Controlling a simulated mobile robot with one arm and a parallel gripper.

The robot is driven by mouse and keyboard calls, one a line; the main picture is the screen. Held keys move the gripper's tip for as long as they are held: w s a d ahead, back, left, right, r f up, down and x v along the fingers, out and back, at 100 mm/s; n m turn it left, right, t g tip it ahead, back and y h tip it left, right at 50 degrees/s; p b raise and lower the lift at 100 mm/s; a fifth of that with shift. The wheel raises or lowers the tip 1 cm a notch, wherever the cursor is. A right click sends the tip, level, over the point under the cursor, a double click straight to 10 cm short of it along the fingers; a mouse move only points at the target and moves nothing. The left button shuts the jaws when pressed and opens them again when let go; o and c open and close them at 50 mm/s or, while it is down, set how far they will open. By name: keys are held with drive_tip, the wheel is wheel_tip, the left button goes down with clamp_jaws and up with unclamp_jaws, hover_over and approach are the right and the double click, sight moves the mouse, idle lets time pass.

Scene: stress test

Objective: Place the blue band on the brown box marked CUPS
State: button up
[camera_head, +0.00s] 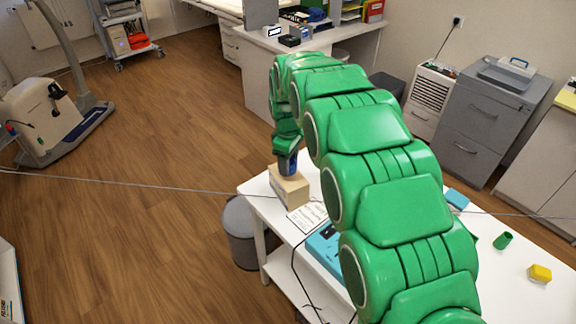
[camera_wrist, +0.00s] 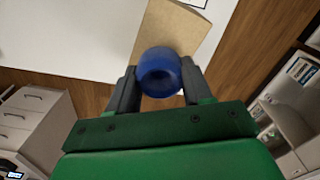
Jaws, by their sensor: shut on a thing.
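The blue band (camera_wrist: 160,66) is a short, thick ring. My gripper (camera_wrist: 160,78) is shut on it, with one finger on each side, in the wrist view. In the head view the band (camera_head: 288,164) shows at the lower end of my green arm, right at the top of the brown box (camera_head: 291,191). I cannot tell whether band and box touch. The box also shows behind the band in the wrist view (camera_wrist: 178,28). It stands at the far left corner of the white table. No CUPS marking is readable.
A printed sheet (camera_head: 304,217) lies beside the box, and a blue device (camera_head: 326,244) with a black cable is nearer. A green cup (camera_head: 503,240) and a yellow block (camera_head: 540,273) are at the right. A grey bin (camera_head: 238,228) stands beside the table.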

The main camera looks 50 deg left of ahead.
drive_tip(key=shift+f, duration=0.8)
drive_tip(key=shift+f, duration=0.1)
drive_tip(key=o, duration=1)
drive_tip(key=shift+o, duration=0.2)
wheel_tip(320, 180, up, 12)
